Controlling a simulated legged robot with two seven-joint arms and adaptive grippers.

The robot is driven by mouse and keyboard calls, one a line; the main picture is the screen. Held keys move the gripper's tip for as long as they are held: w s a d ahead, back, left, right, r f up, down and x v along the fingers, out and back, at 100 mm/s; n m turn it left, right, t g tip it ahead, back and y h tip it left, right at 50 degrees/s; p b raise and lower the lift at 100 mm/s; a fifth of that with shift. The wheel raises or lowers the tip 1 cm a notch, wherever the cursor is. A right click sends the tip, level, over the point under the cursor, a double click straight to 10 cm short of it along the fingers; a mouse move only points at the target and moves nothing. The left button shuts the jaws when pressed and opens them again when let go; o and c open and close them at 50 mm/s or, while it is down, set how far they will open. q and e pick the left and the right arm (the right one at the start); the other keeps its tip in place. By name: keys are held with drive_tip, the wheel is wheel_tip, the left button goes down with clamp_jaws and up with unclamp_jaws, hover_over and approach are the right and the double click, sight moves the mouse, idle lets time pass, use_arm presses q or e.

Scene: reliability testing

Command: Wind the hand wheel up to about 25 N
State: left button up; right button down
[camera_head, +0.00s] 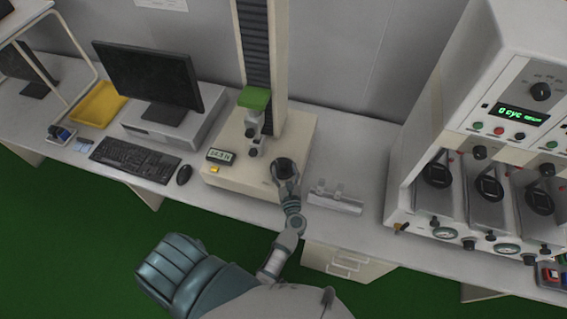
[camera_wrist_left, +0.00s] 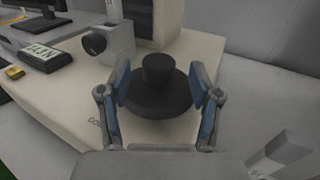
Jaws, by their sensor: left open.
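The hand wheel, a dark round disc with a raised black knob (camera_wrist_left: 158,72), is on the cream base of the test stand (camera_head: 240,178). In the left wrist view my left gripper (camera_wrist_left: 161,88) is open, with one blue-padded finger on each side of the knob. I cannot tell whether the pads touch the wheel. In the head view my left gripper (camera_head: 285,172) is over the right part of the base and mostly covers the wheel. The small force display (camera_head: 219,155) is on the base to the left; its digits are too small to read surely. My right gripper is not in view.
A grey fixture with a green top (camera_head: 255,98) stands by the column (camera_head: 262,45), left of the wheel. A pale bracket (camera_head: 335,197) lies right of the base. A monitor (camera_head: 150,75), keyboard (camera_head: 133,158) and mouse (camera_head: 184,174) are left; a large tester (camera_head: 500,150) is right.

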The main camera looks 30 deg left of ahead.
use_arm(q)
drive_tip(key=v, duration=0.8)
drive_tip(key=shift+d, duration=0.2)
drive_tip(key=shift+s, duration=0.1)
